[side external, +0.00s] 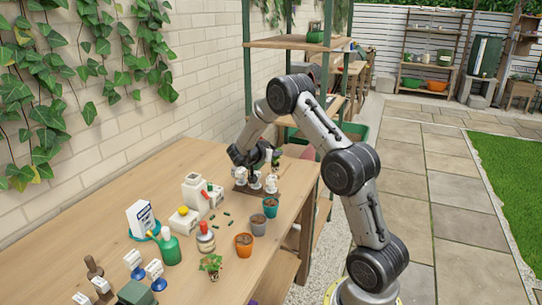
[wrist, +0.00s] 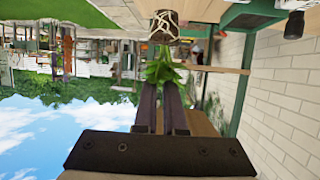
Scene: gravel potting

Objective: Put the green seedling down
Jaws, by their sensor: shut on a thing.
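In the wrist view, my gripper (wrist: 172,85) is shut on a green seedling (wrist: 160,70). Its leaves are between the fingertips, and its brown root plug with pale roots (wrist: 164,26) sticks out beyond them. In the side view, my gripper (side external: 268,160) is low over the far right part of the wooden bench, by a dark tray (side external: 238,189) with white figure-like pieces on it. The held seedling is small and mostly hidden there. Another leafy green seedling (side external: 211,263) stands near the bench's front edge.
A teal pot (side external: 270,207), a grey pot (side external: 258,227) and an orange pot (side external: 243,245) line the bench's right edge. A red-topped jar (side external: 206,238), a green bottle (side external: 169,248) and a white box (side external: 142,219) stand left of them. A shelf rack (side external: 247,70) rises behind.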

